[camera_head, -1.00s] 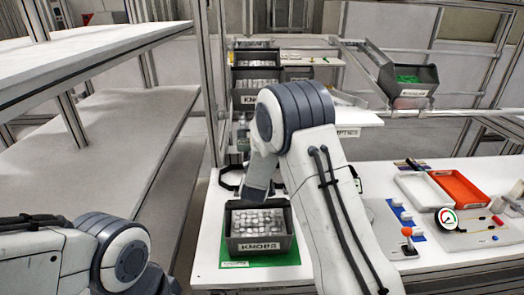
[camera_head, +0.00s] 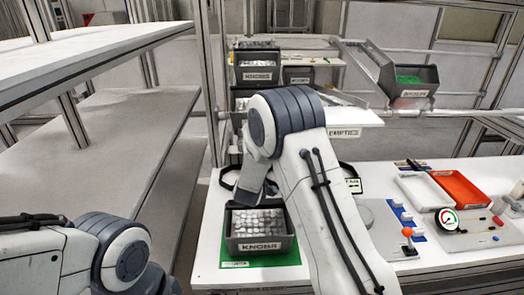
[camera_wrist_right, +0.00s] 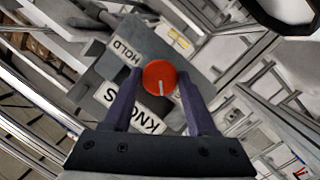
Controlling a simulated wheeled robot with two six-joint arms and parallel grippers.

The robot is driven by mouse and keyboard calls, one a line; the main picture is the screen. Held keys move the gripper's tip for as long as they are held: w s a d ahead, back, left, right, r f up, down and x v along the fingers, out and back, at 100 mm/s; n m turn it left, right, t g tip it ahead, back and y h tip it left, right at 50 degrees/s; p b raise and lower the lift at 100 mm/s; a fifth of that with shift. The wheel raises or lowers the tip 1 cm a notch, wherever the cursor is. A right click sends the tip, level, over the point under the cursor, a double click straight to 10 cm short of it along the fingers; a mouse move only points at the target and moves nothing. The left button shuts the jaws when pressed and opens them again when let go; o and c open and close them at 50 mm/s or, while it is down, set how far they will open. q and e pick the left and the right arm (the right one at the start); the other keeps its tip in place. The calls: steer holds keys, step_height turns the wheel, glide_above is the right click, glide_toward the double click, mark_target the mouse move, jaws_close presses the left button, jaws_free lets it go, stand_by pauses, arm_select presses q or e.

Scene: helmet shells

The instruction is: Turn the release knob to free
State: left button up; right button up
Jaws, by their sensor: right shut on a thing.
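The red round release knob (camera_wrist_right: 160,78) with a white pointer line shows in the right wrist view, on a grey plate (camera_wrist_right: 190,60). Its pointer line runs toward the lower side of the picture. A white label reading HOLD (camera_wrist_right: 123,52) sits left of the knob, and a yellow-bordered label (camera_wrist_right: 179,38) sits above right; its text is too small to read. My right gripper (camera_wrist_right: 160,88) is shut on the knob, one purple finger on each side. In the head view my right arm hides the knob and fingertips. My left gripper is outside the view.
A grey bin of knobs (camera_head: 258,248) stands on a green mat (camera_head: 295,257) beside my right arm. Stacked bins (camera_head: 257,78) stand behind. A white tray (camera_head: 420,203), a red tray (camera_head: 458,183) and a gauge panel (camera_head: 470,240) lie right. Shelves (camera_head: 120,115) stand left.

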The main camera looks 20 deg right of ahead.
steer(key=o, duration=1.3)
steer(key=shift+o, duration=0.2)
steer(key=b+v, duration=0.2)
steer(key=v, duration=0.8)
steer(key=shift+s+a, duration=0.15)
steer(key=shift+s, duration=0.05)
